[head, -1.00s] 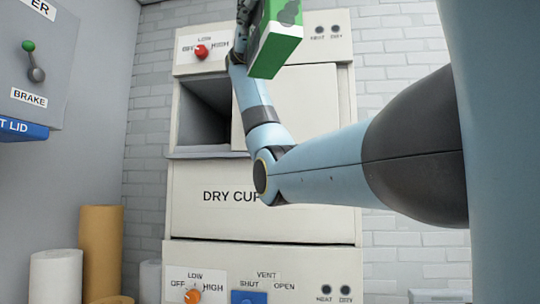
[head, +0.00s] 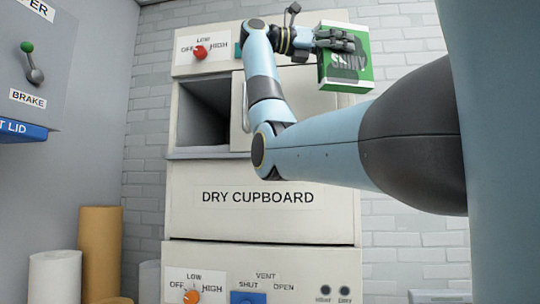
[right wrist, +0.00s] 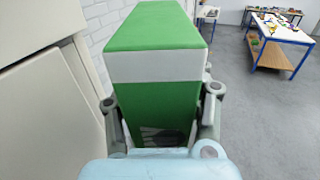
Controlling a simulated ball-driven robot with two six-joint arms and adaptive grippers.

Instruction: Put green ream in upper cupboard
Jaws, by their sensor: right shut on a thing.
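The green ream (head: 345,71) is a green and white packet held up in front of the cupboard's upper right edge in the head view. My right gripper (head: 340,42) is shut on it, with fingers across its face. In the right wrist view the ream (right wrist: 155,65) stands between the two fingers of my gripper (right wrist: 160,112). The upper cupboard (head: 176,118) has a dark opening on its left, and a pale panel covers its right part, partly hidden by my arm. The ream is to the right of the opening and outside it. My left gripper is not in view.
Below is a closed front (head: 258,215) marked DRY CUPBOARD, with a control panel (head: 270,285) under it. A lever box (head: 35,65) and paper rolls (head: 100,250) are at left. A blue-legged table (right wrist: 277,30) stands in the right wrist view.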

